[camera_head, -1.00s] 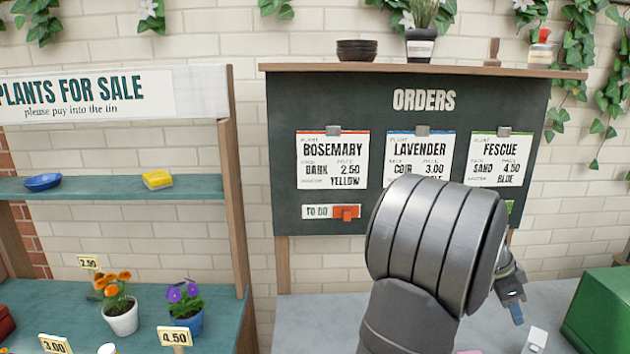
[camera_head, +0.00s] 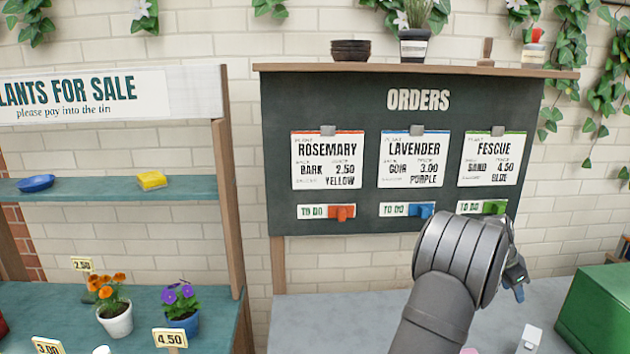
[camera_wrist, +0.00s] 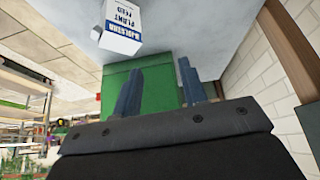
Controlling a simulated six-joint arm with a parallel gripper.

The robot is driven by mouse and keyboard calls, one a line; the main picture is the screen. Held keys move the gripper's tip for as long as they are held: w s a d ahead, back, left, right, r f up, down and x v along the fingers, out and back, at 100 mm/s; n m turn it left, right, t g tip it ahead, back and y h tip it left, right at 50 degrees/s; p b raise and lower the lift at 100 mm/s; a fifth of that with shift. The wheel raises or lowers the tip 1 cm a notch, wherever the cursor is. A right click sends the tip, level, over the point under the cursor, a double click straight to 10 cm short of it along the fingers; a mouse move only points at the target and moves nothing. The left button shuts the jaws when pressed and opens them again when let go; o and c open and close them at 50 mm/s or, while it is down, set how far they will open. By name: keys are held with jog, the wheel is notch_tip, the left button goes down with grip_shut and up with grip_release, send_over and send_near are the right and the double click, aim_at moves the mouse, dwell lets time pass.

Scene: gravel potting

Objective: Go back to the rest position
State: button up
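My gripper (camera_head: 518,286) is at the right of the head view, in front of the wall below the orders board (camera_head: 400,90). In the wrist view my gripper (camera_wrist: 160,84) shows two blue-grey fingers standing apart with nothing held between them. My dark grey wrist hides a little of the board's lower right edge.
A green box (camera_head: 600,310) stands at the right of the grey counter (camera_head: 330,320). A white plant feed box (camera_wrist: 122,28) shows in the wrist view. Potted orange flowers (camera_head: 114,318) and purple flowers (camera_head: 181,312) stand on the left stall. A yellow dish (camera_head: 151,180) is on the shelf.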

jog(key=shift+n+t, duration=0.3)
jog(key=shift+n, duration=0.3)
jog(key=shift+w+d+f, duration=1.55)
jog(key=shift+w+d, duration=0.2)
jog(key=shift+d, duration=0.1)
